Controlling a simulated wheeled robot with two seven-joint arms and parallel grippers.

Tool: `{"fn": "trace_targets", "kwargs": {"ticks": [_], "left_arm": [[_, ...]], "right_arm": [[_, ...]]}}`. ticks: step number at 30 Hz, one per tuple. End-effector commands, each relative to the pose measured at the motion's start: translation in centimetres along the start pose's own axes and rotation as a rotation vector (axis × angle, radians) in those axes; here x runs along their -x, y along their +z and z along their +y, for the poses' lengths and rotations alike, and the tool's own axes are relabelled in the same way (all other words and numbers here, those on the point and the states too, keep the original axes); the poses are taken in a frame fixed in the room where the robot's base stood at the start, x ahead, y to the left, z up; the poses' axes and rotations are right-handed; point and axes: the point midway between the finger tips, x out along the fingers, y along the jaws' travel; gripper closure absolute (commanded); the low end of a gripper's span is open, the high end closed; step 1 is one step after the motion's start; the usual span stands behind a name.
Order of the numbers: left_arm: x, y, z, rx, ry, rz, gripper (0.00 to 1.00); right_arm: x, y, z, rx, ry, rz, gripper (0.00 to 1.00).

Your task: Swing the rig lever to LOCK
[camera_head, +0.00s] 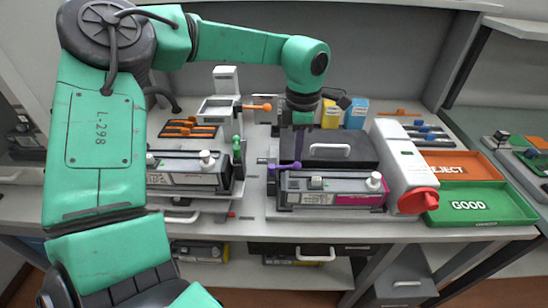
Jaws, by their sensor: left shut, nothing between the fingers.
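Several levers show, and I cannot tell for sure which is the rig lever. A purple-handled lever (286,166) lies roughly level at the left front of the rig with the dark-lidded box (345,140). A magenta-ended toner cartridge (335,190) sits at the front of that rig. No LOCK label is legible. My right gripper is out of view.
A white unit with a red knob (418,201) stands right of the rig. A green GOOD tray (482,206) and an orange REJECT tray (462,167) lie farther right. Yellow (331,115) and blue (356,114) bottles stand behind. Another cartridge (180,178) sits left, near my arm.

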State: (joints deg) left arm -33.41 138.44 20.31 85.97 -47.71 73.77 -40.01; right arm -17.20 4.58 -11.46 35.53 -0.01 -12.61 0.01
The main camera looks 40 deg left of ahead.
Motion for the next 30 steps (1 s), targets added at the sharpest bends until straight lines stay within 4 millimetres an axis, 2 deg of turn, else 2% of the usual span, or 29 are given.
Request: {"fn": "trace_targets", "kwargs": {"ticks": [16, 30], "left_arm": [[0.2, 0.2, -0.5, 0.001, 0.0, 0.0, 1.0], [4.9, 0.2, -0.5, 0.0, 0.001, 0.0, 1.0]], "right_arm": [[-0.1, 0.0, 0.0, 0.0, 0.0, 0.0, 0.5], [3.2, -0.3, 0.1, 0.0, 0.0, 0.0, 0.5]]}}
